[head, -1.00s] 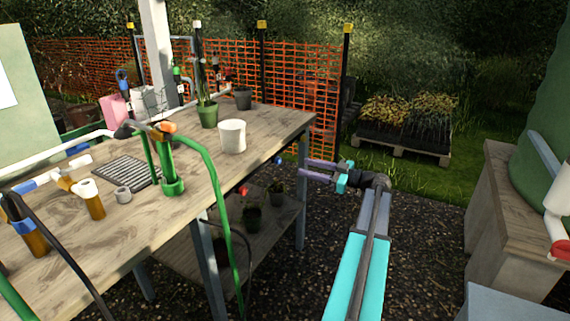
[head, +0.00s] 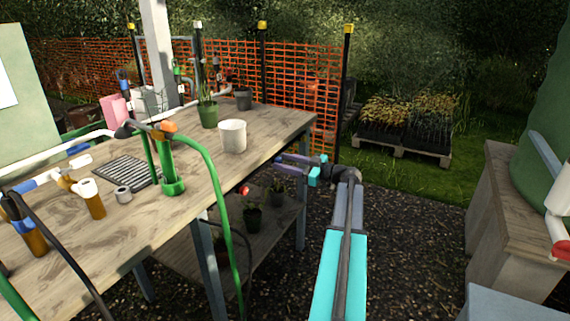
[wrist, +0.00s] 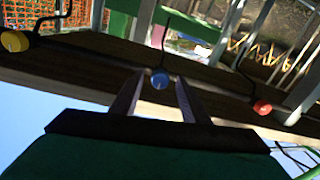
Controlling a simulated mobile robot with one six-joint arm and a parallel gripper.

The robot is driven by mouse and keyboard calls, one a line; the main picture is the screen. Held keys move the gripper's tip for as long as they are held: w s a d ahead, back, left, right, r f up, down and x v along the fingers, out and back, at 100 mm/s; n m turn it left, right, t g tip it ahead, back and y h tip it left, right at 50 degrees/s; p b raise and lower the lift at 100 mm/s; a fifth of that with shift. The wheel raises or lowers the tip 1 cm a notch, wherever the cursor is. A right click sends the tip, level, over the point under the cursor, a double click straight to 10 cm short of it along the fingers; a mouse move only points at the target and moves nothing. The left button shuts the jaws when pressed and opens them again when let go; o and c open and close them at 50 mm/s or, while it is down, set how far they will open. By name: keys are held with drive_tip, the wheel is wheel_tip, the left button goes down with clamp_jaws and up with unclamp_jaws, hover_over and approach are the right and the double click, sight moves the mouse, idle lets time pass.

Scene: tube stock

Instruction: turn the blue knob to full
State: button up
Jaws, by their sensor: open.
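The blue knob (wrist: 159,80) is on the table's edge, seen in the wrist view as a small round blue end framed between my two fingertips. A thin dark wire or stem runs from beside it. My gripper (wrist: 160,84) is open, one finger on each side of the knob in that picture; I cannot tell whether either touches it. In the head view my gripper (head: 281,163) points left at the table's right edge, and the knob is not clearly visible there.
A red knob (wrist: 262,107) and a yellow knob (wrist: 14,41) sit along the same edge, either side of the blue one. The wooden table (head: 262,140) carries a white pot (head: 232,136) near that edge. Gravel floor lies open to the right.

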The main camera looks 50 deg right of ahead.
drive_tip(key=c, duration=0.9)
drive_tip(key=shift+a, duration=0.4)
drive_tip(key=shift+c, duration=0.8)
drive_tip(key=shift+d, duration=0.25)
